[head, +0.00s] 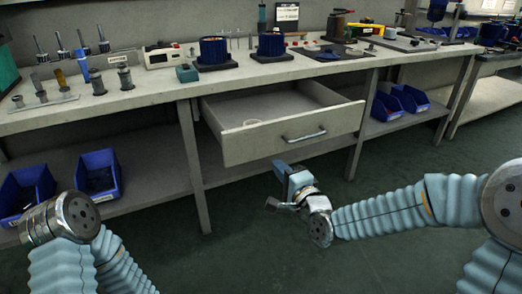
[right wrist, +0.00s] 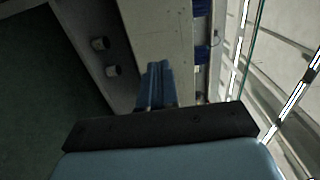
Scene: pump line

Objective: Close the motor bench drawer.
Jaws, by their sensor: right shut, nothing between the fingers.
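The motor bench drawer (head: 290,138) is pulled out under the workbench. Its pale front carries a metal bar handle (head: 304,135), and the open inside shows above the front. My right gripper (head: 280,172) is below and a little left of the handle, pointing up toward the drawer front. It appears apart from the drawer in the head view. In the right wrist view its blue fingers (right wrist: 155,84) are together and empty, in front of a pale surface. My left arm shows at the lower left, but its gripper is out of view.
The workbench top (head: 150,97) holds several cylinders, blue-topped parts and tools. Blue bins (head: 98,174) stand on the lower shelf at the left, and more blue bins (head: 385,105) at the right. The floor (head: 370,260) in front of the drawer looks clear.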

